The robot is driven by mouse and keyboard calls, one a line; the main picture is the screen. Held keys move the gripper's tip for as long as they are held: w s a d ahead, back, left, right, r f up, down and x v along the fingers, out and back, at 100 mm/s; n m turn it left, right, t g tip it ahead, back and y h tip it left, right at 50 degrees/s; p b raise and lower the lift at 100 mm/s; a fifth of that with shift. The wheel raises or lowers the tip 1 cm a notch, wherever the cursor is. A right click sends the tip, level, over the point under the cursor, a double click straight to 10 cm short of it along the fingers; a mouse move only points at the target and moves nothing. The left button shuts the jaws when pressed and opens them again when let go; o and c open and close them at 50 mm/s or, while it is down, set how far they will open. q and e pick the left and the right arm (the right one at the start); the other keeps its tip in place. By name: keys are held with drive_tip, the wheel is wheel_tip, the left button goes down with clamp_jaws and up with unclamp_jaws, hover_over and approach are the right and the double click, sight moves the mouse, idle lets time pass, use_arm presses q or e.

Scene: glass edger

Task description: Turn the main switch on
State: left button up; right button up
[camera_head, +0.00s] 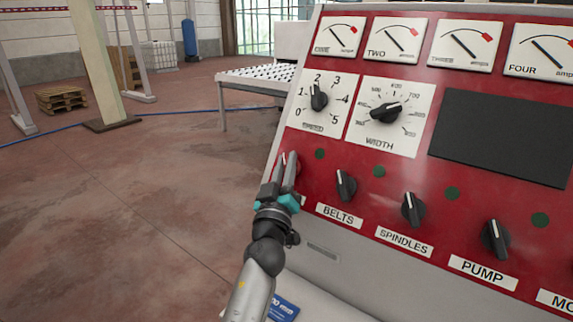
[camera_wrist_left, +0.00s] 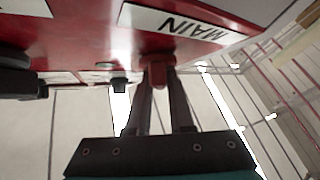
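The main switch is a red knob (camera_wrist_left: 158,72) below the white MAIN label (camera_wrist_left: 180,24), which appears upside down in the left wrist view. My left gripper (camera_wrist_left: 160,92) has its two dark fingers at either side of the knob and looks shut on it. In the head view, my left gripper (camera_head: 285,168) is at the left edge of the red control panel (camera_head: 320,190), left of the BELTS knob. There, its fingers and arm hide most of the switch and the MAIN label. My right gripper is in neither view.
Black knobs for BELTS (camera_head: 345,185), SPINDLES (camera_head: 412,209) and PUMP (camera_head: 495,238) sit to the right on the panel. Two dials (camera_head: 319,97) and several gauges (camera_head: 340,37) are above. A table (camera_head: 250,78) stands behind the panel. Open floor lies to the left.

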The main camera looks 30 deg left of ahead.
use_arm(q)
drive_tip(key=shift+f, duration=0.1)
clamp_jaws()
drive_tip(key=shift+f+m+h, duration=0.1)
drive_tip(key=shift+m+h, duration=0.2)
drive_tip(key=shift+m, duration=0.1)
drive_tip(key=m+t+h+b, duration=0.1)
drive_tip(key=m+t+h, duration=0.1)
drive_tip(key=m+h, duration=0.2)
drive_tip(key=m+h+b, duration=0.1)
drive_tip(key=m+h, duration=0.7)
drive_tip(key=shift+d+m, duration=0.15)
drive_tip(key=shift+m, duration=0.25)
drive_tip(key=shift+d+m+g+h, duration=0.1)
drive_tip(key=shift+m+g+h, duration=0.75)
drive_tip(key=shift+m+h, duration=0.95)
drive_tip(key=shift+m+g+h, duration=0.85)
drive_tip(key=shift+m+h, duration=0.65)
drive_tip(key=shift+m, duration=0.8)
drive_tip(key=o, duration=0.6)
unclamp_jaws()
